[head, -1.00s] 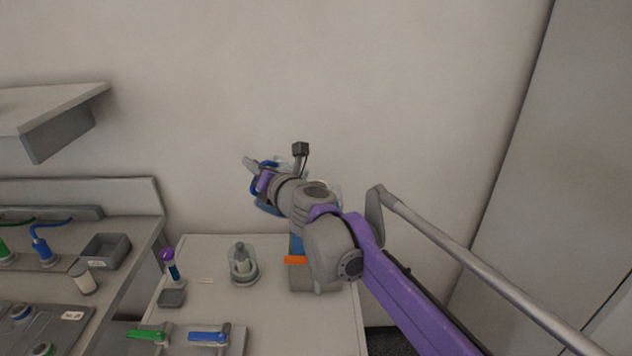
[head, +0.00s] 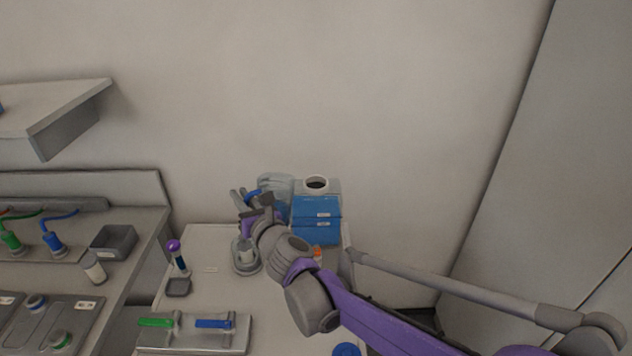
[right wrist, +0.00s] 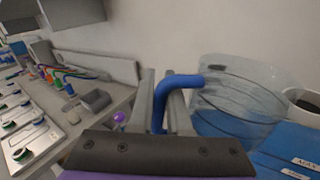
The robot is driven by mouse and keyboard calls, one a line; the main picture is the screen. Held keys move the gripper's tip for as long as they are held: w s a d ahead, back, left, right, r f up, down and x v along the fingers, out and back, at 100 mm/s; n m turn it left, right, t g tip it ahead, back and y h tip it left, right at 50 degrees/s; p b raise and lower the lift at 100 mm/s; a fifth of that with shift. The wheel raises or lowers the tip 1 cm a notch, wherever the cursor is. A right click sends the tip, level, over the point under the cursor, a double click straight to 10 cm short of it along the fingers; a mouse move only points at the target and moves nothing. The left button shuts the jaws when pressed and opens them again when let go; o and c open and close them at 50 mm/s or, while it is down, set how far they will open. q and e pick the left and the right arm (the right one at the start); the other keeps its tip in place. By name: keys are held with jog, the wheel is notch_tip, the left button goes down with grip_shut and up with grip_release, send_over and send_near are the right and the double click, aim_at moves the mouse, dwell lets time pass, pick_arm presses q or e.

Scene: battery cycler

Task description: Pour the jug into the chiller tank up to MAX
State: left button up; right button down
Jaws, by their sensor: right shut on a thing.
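The clear jug (head: 272,182) with a blue handle stands upright or nearly so, just left of the chiller tank (head: 316,207). In the right wrist view the jug (right wrist: 250,88) is at the right, with its blue handle (right wrist: 180,82) between my fingers. My right gripper (head: 246,200) is shut on that handle. I cannot tell whether the jug touches the table or how much liquid it holds. The tank has a blue front, a pale top and a round dark opening (head: 317,182). A MAX label (right wrist: 303,132) shows on it in the right wrist view. My left gripper is not in view.
A glass-domed item (head: 245,256) stands close in front of my right gripper. A purple-capped tube (head: 177,255) and a plate with green and blue handles (head: 194,335) are further left and front. The bench (head: 130,258) lies left; the wall is behind.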

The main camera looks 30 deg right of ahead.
jog(key=shift+a+f+n, duration=0.85)
jog(key=shift+f+n, duration=0.35)
jog(key=shift+f, duration=1.6)
jog(key=r, duration=0.6)
jog(key=shift+s, duration=0.2)
jog(key=shift+f, duration=0.15)
